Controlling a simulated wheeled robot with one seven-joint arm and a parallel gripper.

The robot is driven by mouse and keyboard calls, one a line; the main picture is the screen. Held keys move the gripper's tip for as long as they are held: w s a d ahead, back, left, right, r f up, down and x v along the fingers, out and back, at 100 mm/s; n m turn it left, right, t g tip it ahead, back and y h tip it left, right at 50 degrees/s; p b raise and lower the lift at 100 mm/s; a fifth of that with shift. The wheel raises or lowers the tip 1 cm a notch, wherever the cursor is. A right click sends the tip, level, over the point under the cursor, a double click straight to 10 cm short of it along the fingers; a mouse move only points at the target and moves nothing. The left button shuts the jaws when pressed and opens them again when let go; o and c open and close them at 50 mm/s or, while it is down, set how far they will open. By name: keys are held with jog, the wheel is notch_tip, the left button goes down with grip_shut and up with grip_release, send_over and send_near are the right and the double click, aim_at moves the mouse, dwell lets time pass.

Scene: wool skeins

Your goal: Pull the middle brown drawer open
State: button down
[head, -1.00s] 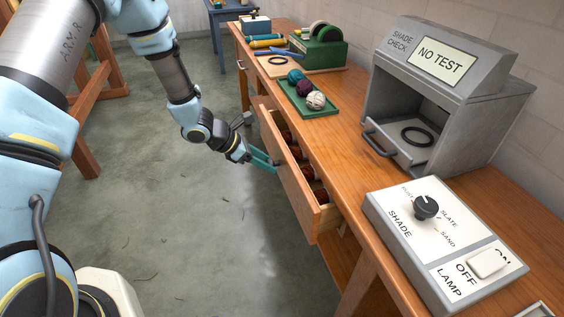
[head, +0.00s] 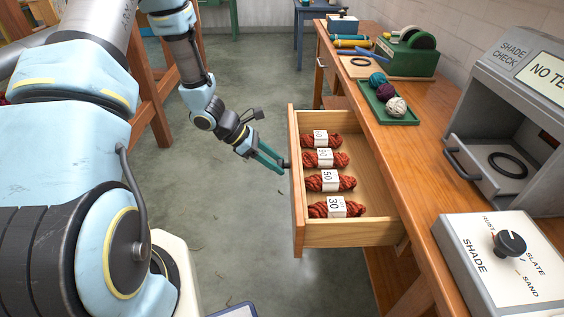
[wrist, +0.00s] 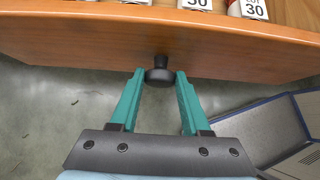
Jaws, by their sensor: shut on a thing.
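The brown drawer (head: 350,234) is pulled well out from the wooden bench, and its inside shows in the head view. Several rust-red skeins (head: 330,182) with white numbered labels lie in a row in it. In the wrist view, the drawer front (wrist: 80,45) spans the top, with a dark round knob (wrist: 159,75) on it. My gripper (head: 282,166) has teal fingers and is shut on the knob; the fingers (wrist: 158,83) stand on either side of it in the wrist view.
On the bench (head: 425,165) stand a green tray (head: 400,116) with wool balls, a grey shade-check box (head: 480,125) and a dial panel (head: 465,285). A wooden frame (head: 150,95) stands behind my arm. Grey floor (head: 235,220) is clear left of the drawer.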

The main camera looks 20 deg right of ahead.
jog(key=shift+c, duration=2)
grip_release()
jog(key=v, duration=1)
jog(key=shift+a+r, duration=0.25)
jog(key=shift+r, duration=0.05)
jog(key=shift+w, duration=0.15)
